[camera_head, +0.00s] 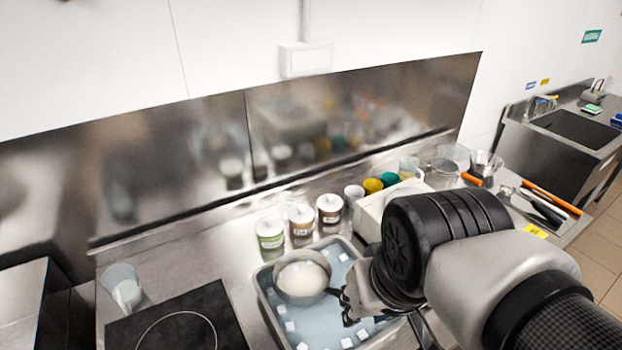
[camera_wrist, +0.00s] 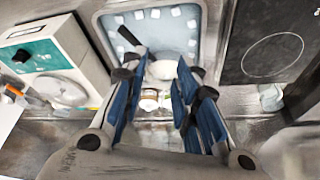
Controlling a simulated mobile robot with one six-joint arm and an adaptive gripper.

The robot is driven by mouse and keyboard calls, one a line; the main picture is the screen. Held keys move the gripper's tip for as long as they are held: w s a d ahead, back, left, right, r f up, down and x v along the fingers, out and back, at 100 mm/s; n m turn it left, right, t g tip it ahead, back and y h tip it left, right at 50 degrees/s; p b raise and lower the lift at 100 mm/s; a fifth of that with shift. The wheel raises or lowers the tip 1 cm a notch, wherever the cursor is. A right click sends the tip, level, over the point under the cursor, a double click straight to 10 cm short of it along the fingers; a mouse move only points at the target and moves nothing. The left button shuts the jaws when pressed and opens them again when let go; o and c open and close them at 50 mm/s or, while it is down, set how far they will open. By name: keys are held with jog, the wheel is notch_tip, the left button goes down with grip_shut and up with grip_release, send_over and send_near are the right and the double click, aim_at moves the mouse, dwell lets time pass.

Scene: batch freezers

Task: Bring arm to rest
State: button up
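My gripper (camera_head: 350,306) is over the right part of a shallow tray (camera_head: 263,290), close to the right side of a round bowl (camera_head: 303,297) with white contents. The bowl sits in the tray among pale liquid and several white cubes. In the wrist view my gripper (camera_wrist: 154,78) has its blue-sided fingers well apart, with a gap between them. The bowl (camera_wrist: 163,69) shows beyond this gap, partly covered by the right finger. I see nothing held between the fingers. My forearm covers much of the counter's right part in the head view.
Lidded tubs (camera_head: 270,232) stand behind the tray. A white boxy device (camera_head: 372,218) stands at the back, near coloured cups (camera_head: 389,179). A dark cooktop (camera_head: 180,322) and a clear cup (camera_head: 122,285) are at the left. Orange-handled tools (camera_head: 552,200) lie at the right.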

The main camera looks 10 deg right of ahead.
jog(key=shift+s+f+n+t, duration=0.15)
jog(key=shift+s+f+n, duration=0.05)
jog(key=shift+s, duration=0.6)
jog(key=shift+s+f+n+t, duration=0.15)
jog(key=shift+s+n, duration=0.05)
jog(key=shift+s, duration=0.55)
